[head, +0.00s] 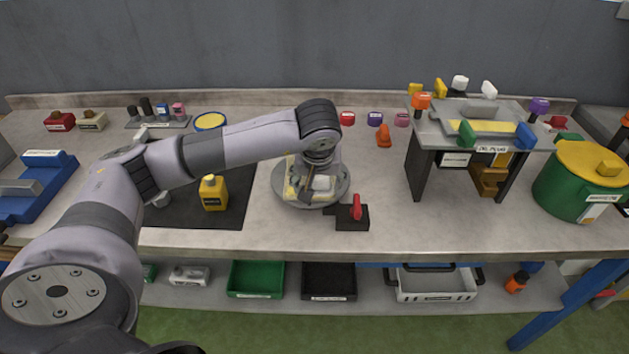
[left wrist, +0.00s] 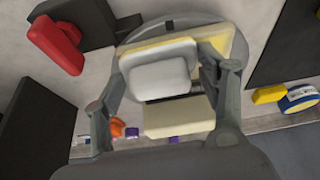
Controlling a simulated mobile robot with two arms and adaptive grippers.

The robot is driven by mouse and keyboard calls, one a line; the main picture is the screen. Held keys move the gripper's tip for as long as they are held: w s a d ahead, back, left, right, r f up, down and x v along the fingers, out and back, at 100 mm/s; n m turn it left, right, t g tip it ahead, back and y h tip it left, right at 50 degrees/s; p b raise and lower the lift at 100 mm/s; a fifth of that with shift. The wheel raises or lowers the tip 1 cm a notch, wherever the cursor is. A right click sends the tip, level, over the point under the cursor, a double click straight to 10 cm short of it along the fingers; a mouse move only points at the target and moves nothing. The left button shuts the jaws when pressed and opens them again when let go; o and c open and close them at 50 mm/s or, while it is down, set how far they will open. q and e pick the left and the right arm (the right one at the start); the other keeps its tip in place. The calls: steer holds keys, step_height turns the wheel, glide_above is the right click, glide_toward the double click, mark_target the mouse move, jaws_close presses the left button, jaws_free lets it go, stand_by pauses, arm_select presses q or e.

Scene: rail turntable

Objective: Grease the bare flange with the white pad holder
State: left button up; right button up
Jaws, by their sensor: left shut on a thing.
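My left gripper (head: 318,172) reaches down over the round grey turntable (head: 283,197). In the left wrist view its fingers (left wrist: 165,85) are shut on the white pad holder (left wrist: 160,72), which also shows in the head view (head: 322,184). A cream block (left wrist: 180,117) lies beside the white part between the fingers. Pale yellow surfaces (left wrist: 222,38) show on the piece on the turntable (left wrist: 135,43). The gripper hides much of that piece, so I cannot tell which flange is bare or whether the pad touches it. My right gripper is not in view.
A black block with a red lever (head: 356,208) stands close right of the turntable. A yellow bottle (head: 213,194) stands on a black mat left of it. A grey stand (head: 420,170) and a green pot with a yellow lid (head: 575,195) are further right.

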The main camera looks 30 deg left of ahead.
arm_select(q)
steer(key=shift+f, duration=0.1)
steer(key=shift+w+d, duration=0.5)
steer(key=shift+d, duration=0.4)
steer(key=shift+a, duration=0.1)
steer(key=shift+s+a+b, duration=0.35)
steer(key=shift+a+b, duration=0.05)
steer(key=shift+a, duration=0.2)
steer(key=shift+s+a, duration=0.2)
steer(key=shift+a, duration=0.1)
steer(key=shift+s+a, duration=0.5)
steer(key=shift+a, duration=0.3)
